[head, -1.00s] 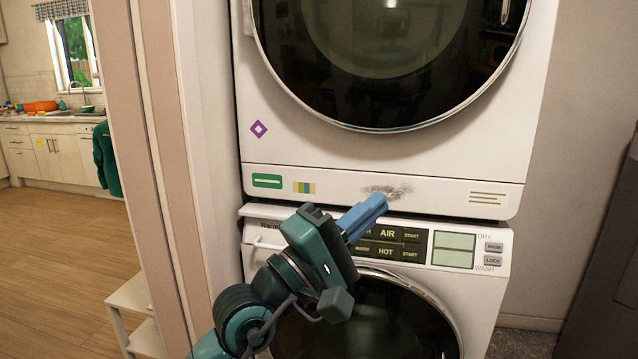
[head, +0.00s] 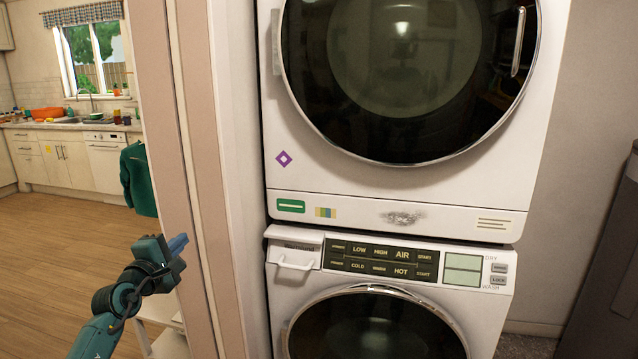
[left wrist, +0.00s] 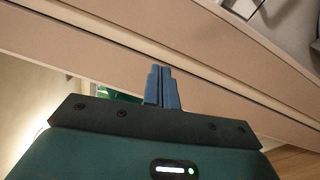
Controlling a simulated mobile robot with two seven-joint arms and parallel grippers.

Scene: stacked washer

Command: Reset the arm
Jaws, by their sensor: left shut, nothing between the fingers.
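My left gripper (head: 178,244) is at the lower left of the head view, in front of the beige door frame and left of the washer stack. Its blue fingers are shut with nothing between them. In the left wrist view the closed fingers (left wrist: 162,87) point toward the beige trim. The lower washer (head: 390,325) has a black button panel (head: 380,260) that is in plain view. The upper dryer (head: 400,180) sits on top of it, its round door shut. My right gripper is in neither view.
The door frame (head: 190,150) stands close to my left gripper. A white shelf (head: 165,335) is low behind the arm. A kitchen with cabinets (head: 65,165) and open wooden floor (head: 50,250) lies to the left. A dark grey appliance (head: 605,270) stands at the right edge.

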